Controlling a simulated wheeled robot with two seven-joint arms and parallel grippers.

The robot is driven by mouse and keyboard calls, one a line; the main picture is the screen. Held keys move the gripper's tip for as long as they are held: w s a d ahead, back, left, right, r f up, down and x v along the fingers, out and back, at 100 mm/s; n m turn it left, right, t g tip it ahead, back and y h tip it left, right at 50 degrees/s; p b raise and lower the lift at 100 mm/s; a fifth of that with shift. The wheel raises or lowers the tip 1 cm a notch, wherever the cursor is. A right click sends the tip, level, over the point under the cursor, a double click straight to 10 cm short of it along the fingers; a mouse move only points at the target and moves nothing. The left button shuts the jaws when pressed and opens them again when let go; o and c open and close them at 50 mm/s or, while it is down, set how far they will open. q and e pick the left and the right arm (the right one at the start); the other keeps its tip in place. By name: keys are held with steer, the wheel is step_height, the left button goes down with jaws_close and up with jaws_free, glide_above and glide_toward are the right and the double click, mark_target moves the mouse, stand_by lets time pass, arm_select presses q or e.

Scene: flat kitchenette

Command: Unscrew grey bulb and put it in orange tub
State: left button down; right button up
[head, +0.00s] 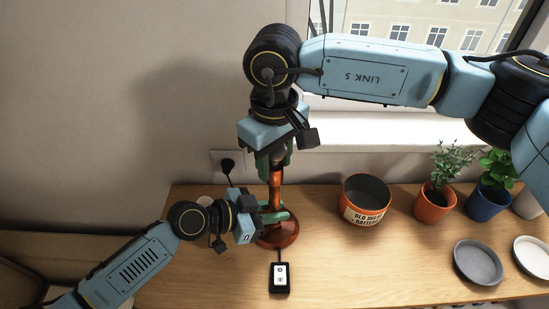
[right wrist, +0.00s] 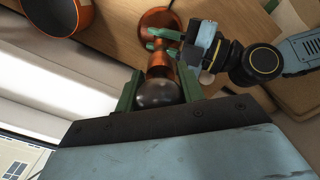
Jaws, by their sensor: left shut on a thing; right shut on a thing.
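The grey bulb (right wrist: 158,93) sits at the top of an orange-copper lamp (head: 276,185) and looks dark and round in the right wrist view. My right gripper (right wrist: 157,88) is shut on the bulb from above, with a green finger on each side. In the head view the right gripper (head: 272,160) hides most of the bulb. My left gripper (head: 275,214) is shut on the lamp's stem low down, just above its round base (head: 280,239). The orange tub (head: 365,199), with a cream label about old batteries, stands open to the right of the lamp.
A black switch box (head: 279,277) lies in front of the lamp. A plug (head: 227,165) is in the wall socket behind. Potted plants (head: 435,202) stand right of the tub, with a grey plate (head: 478,262) and a white plate (head: 534,256) nearer the front. Table between lamp and tub is clear.

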steer(key=n, duration=0.3)
steer(key=shift+w+d+n, duration=0.1)
steer(key=shift+n, duration=0.3)
steer(key=o, duration=1.1)
steer(key=shift+r, duration=0.1)
